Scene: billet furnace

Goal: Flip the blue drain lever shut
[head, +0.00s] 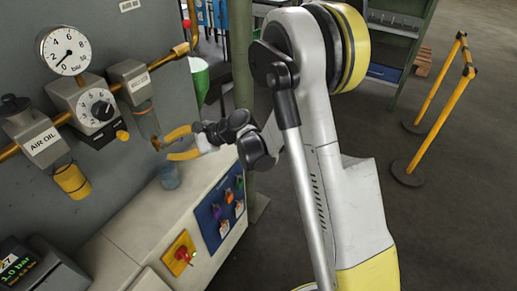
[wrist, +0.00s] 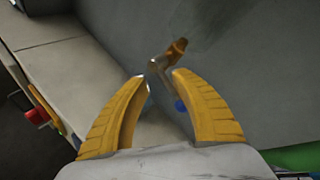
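In the wrist view a bent metal drain fitting (wrist: 160,70) with an orange-brown end (wrist: 178,47) lies just beyond my fingertips. A small blue piece (wrist: 180,105), likely the drain lever, shows beside my right finger, which partly hides it. My gripper (wrist: 160,82) is open, with one yellow finger on each side of the fitting's lower part; I cannot tell whether either touches it. In the head view my gripper (head: 167,147) is open below the right-hand filter unit (head: 130,82), close to a small brown fitting (head: 155,143). The blue lever cannot be made out there.
A grey-blue cup (head: 169,177) stands on the white cabinet (head: 135,228) below my gripper. A dial gauge (head: 66,51) and a regulator (head: 92,105) are left on the grey wall.

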